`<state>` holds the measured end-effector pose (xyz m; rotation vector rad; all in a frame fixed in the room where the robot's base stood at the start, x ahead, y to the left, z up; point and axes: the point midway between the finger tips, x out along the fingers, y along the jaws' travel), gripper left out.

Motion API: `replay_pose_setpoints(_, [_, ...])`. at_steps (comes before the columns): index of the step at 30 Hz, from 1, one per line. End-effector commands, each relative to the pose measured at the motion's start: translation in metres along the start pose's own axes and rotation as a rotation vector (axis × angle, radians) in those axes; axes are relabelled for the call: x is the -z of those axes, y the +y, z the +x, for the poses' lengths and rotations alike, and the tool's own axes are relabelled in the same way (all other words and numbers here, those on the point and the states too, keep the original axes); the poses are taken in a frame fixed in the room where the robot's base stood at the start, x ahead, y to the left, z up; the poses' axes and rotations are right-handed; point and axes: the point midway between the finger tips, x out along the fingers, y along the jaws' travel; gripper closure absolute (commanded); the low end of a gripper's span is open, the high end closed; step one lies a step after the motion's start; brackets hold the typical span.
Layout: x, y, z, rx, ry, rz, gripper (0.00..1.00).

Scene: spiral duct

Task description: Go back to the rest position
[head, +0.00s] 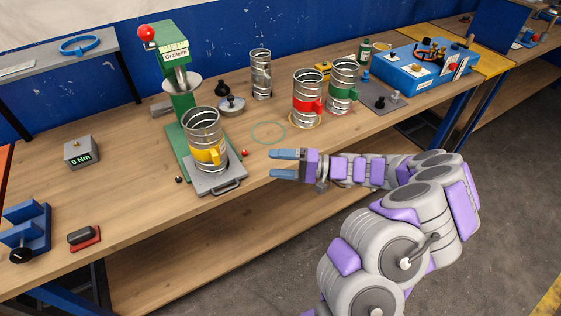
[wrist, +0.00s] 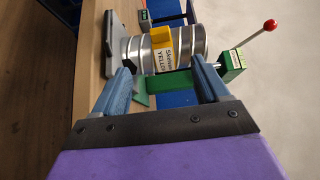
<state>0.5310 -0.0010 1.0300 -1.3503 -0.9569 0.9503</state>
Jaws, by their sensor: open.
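My gripper (head: 284,164) is open and empty at the front edge of the workbench, in the head view. Its two blue fingers point left toward the duct with the yellow band (head: 205,142). That duct stands upright on a grey plate (head: 222,183) at the foot of the green press (head: 182,100), with a clear gap to my fingers. In the wrist view the fingers (wrist: 160,85) are spread apart. The yellow-labelled duct (wrist: 140,52) shows beyond them, sideways in the picture. My arm reaches in from the lower right.
Ducts with a red band (head: 307,98) and a green band (head: 343,87) stand right of a green ring mark (head: 268,132). A plain duct (head: 261,75) stands behind. A blue box (head: 413,67) is at the back right. The floor (head: 505,190) at right is clear.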

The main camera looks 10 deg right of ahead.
Motion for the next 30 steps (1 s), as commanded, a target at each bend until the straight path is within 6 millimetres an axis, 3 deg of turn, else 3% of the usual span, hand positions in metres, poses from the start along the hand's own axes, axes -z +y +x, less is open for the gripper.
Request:
replay_pose_setpoints(20, [-0.003,-0.003,0.000,-0.004,-0.014,-0.003,0.26])
replay_pose_setpoints(25, [-0.032,-0.037,0.027,-0.039,-0.139,-0.031,0.26])
replay_pose_setpoints(30, [-0.091,-0.078,0.060,-0.150,-0.340,-0.072,0.26])
